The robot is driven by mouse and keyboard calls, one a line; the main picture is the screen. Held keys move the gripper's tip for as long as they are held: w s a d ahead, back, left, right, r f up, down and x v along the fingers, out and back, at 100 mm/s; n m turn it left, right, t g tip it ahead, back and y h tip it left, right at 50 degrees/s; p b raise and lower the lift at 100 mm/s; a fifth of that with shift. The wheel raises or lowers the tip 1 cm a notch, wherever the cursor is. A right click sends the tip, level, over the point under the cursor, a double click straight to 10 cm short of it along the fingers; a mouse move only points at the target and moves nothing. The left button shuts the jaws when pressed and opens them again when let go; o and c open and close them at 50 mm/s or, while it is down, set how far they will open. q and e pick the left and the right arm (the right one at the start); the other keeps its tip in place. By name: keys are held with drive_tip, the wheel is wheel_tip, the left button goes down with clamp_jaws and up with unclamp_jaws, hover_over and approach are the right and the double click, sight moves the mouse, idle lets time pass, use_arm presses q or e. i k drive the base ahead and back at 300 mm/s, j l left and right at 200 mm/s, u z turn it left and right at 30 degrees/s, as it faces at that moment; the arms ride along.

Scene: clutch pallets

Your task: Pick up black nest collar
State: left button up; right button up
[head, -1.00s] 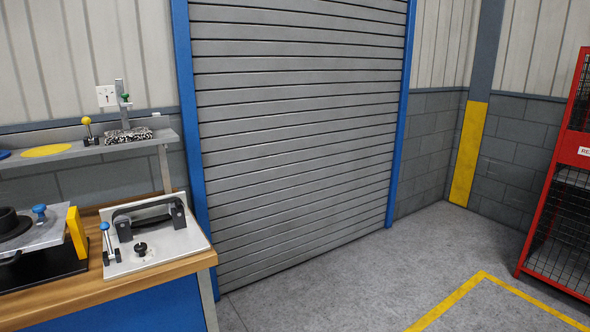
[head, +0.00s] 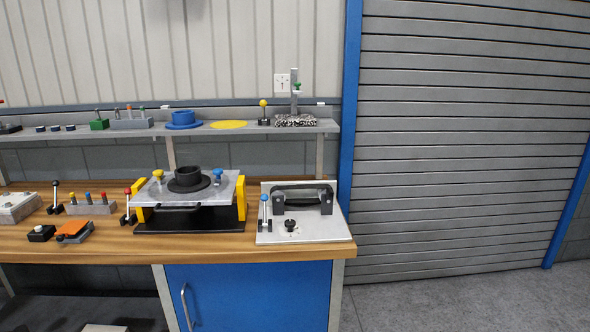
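A black flanged collar (head: 187,176), which looks like the black nest collar, stands upright on a grey metal plate (head: 222,187). The plate is part of a raised fixture with yellow side blocks (head: 242,197) and a black base (head: 190,220), on the wooden workbench (head: 312,248) left of the picture's middle. A yellow knob (head: 158,175) and a blue knob (head: 218,174) stand on the plate on either side of the collar. Neither of my grippers is in view.
A white plate with a black handle (head: 301,188) lies right of the fixture. Small levers and an orange-topped block (head: 73,229) lie to its left. A shelf (head: 235,130) behind carries a blue flanged collar (head: 183,119). Floor right of the bench (head: 450,300) is clear.

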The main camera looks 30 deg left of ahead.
sight(187, 179)
drive_tip(key=u, duration=1.55)
drive_tip(key=i+j+z, duration=0.3)
drive_tip(key=j, duration=0.25)
